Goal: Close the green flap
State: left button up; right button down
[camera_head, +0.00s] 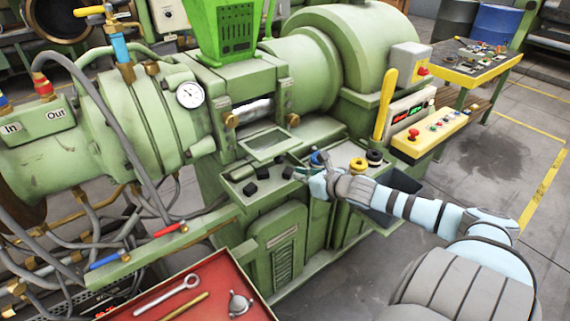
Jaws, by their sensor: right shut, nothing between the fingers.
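The green flap (268,144) is a small framed panel on the front of the green extruder (318,70). It hangs open, tilted outward below a rectangular opening (252,110) where a silvery part shows. My right gripper (314,174) is shut and empty. It is over the machine's front tray, to the right of and below the flap, and apart from it. My left gripper is not in view.
The tray beside my right gripper holds black blocks (262,172) and yellow and dark rings (374,157). A yellow lever (384,104) and a control panel (430,133) stand to the right. A red tool tray (190,290) is at the lower left.

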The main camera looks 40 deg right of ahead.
aim_at(285, 172)
jog(key=b+x, duration=0.3)
jog(key=x, duration=0.1)
jog(key=b+x, duration=0.4)
jog(key=shift+s+f, duration=0.15)
jog(key=shift+f, duration=0.05)
jog(key=shift+w+f, duration=0.2)
jog(key=shift+w, duration=0.25)
jog(key=shift+r, duration=0.1)
